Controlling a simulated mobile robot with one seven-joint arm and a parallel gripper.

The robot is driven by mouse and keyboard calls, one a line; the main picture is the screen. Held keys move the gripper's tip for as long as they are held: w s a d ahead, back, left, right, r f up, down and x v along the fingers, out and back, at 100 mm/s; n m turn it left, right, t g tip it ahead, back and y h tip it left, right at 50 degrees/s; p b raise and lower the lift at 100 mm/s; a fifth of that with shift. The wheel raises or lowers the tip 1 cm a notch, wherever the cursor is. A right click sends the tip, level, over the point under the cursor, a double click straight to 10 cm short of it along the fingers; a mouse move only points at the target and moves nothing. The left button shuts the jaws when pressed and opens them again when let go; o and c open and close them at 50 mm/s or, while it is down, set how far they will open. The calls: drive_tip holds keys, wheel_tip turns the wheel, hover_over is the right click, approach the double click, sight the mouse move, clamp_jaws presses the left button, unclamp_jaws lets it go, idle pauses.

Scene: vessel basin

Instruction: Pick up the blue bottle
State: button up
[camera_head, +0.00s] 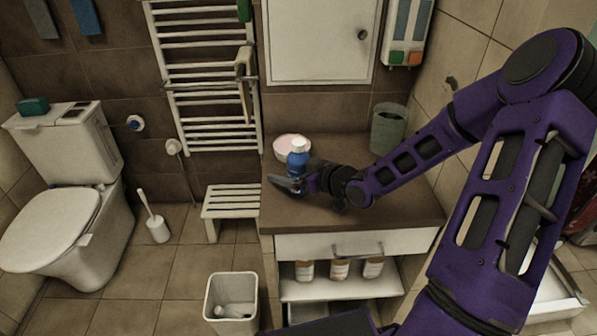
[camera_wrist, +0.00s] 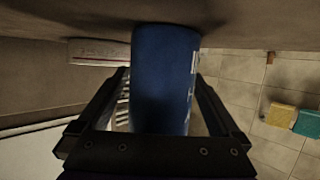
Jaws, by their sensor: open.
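My gripper (camera_head: 290,184) is at the bottle, low and close to the counter. In the wrist view the bottle's blue body (camera_wrist: 164,80) fills the middle, between the two black fingers of my gripper (camera_wrist: 160,95). The fingers are open, one on each side of it. I cannot tell whether either finger touches it. The cap is out of the wrist view.
A grey-green bin-like cup (camera_head: 388,128) stands at the counter's back right. A white slatted stool (camera_head: 231,201) and an open waste bin (camera_head: 231,297) stand on the floor left of the counter. Several bottles (camera_head: 340,269) sit on the lower shelf.

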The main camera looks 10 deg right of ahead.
drive_tip(key=shift+c, duration=0.2)
clamp_jaws()
